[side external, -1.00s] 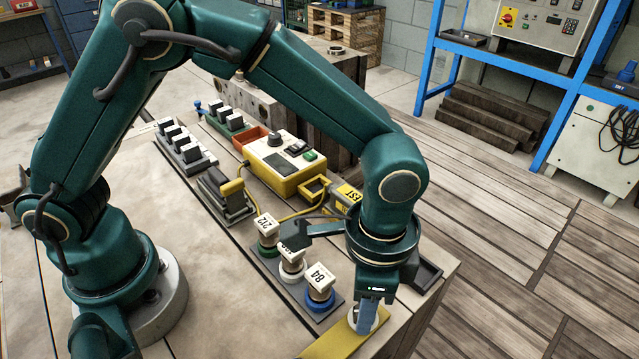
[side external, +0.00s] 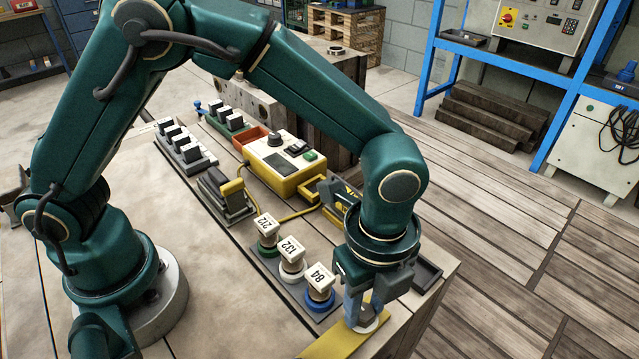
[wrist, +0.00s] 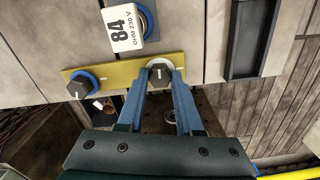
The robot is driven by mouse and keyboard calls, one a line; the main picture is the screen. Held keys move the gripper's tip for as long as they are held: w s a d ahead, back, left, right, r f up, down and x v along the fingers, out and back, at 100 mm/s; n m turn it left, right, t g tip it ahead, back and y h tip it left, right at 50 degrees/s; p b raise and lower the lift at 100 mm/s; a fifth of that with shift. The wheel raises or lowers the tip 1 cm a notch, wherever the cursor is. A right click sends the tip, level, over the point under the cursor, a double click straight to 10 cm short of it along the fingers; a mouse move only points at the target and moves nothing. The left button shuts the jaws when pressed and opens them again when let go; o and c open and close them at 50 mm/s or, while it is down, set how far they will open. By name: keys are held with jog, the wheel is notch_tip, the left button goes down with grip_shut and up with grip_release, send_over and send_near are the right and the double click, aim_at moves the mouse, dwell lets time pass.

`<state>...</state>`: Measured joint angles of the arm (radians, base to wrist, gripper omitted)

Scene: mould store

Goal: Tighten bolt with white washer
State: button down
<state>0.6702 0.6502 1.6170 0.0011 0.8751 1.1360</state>
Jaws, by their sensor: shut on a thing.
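A dark hex bolt (wrist: 160,77) sits on the yellow bar (wrist: 118,74) at the front of the bench. A white washer (wrist: 160,61) is under its head. My gripper (wrist: 162,80) is shut on this bolt, with one blue finger on each side. In the side view my gripper (side external: 366,312) points down at the right end of the yellow bar (side external: 335,342), and the white washer (side external: 372,326) shows beneath the fingers. The bolt head is mostly hidden there. A second bolt (wrist: 77,88) with a blue washer stands at the bar's left end in the wrist view.
White-topped plugs 212 (side external: 266,224), 132 (side external: 291,246) and 84 (side external: 320,275) stand close beside my gripper. A dark tray (side external: 427,274) lies at the bench edge. A yellow control box (side external: 283,165) sits farther back.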

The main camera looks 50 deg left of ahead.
jog(key=m, duration=0.4)
jog(key=shift+d+r+m, duration=0.1)
jog(key=shift+m, duration=0.2)
jog(key=m, duration=0.3)
jog(key=shift+m, duration=0.3)
jog(key=m, duration=0.8)
jog(key=shift+m, duration=0.3)
jog(key=c, duration=0.6)
grip_release()
jog(key=shift+o, duration=0.2)
